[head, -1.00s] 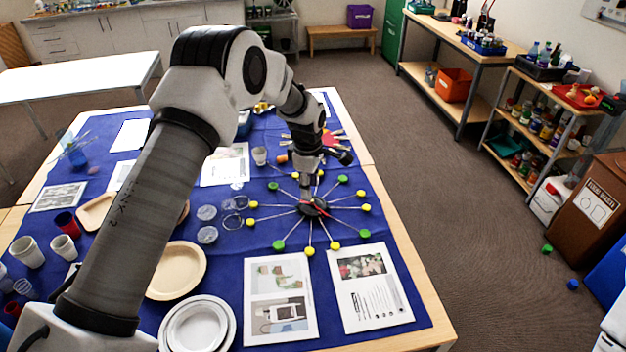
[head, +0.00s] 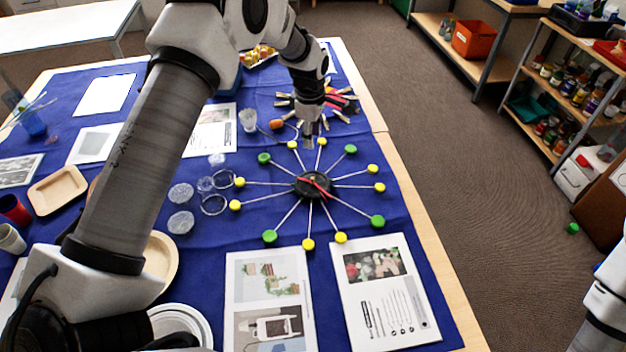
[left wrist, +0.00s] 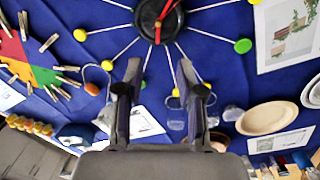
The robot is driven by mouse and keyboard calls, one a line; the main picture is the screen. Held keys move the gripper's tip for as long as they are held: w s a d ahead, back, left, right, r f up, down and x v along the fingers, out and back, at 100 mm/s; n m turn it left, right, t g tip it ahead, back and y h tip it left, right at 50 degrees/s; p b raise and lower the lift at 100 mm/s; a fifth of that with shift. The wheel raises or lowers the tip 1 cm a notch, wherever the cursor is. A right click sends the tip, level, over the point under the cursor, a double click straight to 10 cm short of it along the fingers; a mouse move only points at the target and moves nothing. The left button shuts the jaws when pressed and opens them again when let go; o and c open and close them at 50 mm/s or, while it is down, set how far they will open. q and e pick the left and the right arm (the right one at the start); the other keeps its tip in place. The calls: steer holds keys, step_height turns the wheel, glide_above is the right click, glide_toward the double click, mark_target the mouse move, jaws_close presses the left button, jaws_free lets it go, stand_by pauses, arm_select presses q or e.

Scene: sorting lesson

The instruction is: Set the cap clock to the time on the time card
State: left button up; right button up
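The cap clock (head: 313,186) lies on the blue cloth, a black hub with thin spokes ending in green and yellow caps. Red hands (head: 318,187) cross the hub; their exact reading is too small to tell. My left gripper (head: 309,140) points down just behind the hub, apart from it. In the left wrist view its two fingers (left wrist: 159,72) are spread with nothing between them, and the hub (left wrist: 148,20) with red hands (left wrist: 159,22) shows beyond the tips. I cannot pick out the time card for certain. My right gripper is out of view.
Two printed sheets, a left one (head: 270,301) and a right one (head: 385,292), lie in front of the clock. Clear round lids (head: 181,222) lie to its left. A colour wheel with clothespins (head: 327,102) lies behind it. A cream plate (head: 160,259) is partly behind my left arm.

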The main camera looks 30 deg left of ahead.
arm_select(q)
steer(key=b, duration=0.7)
glide_above(313, 178)
steer(key=f, duration=1)
steer(key=shift+s, duration=0.2)
step_height(313, 178, down, 7)
steer(key=shift+w+f+p, duration=0.1)
steer(key=shift+w+p, duration=0.05)
steer(key=shift+p, duration=0.35)
jaws_close()
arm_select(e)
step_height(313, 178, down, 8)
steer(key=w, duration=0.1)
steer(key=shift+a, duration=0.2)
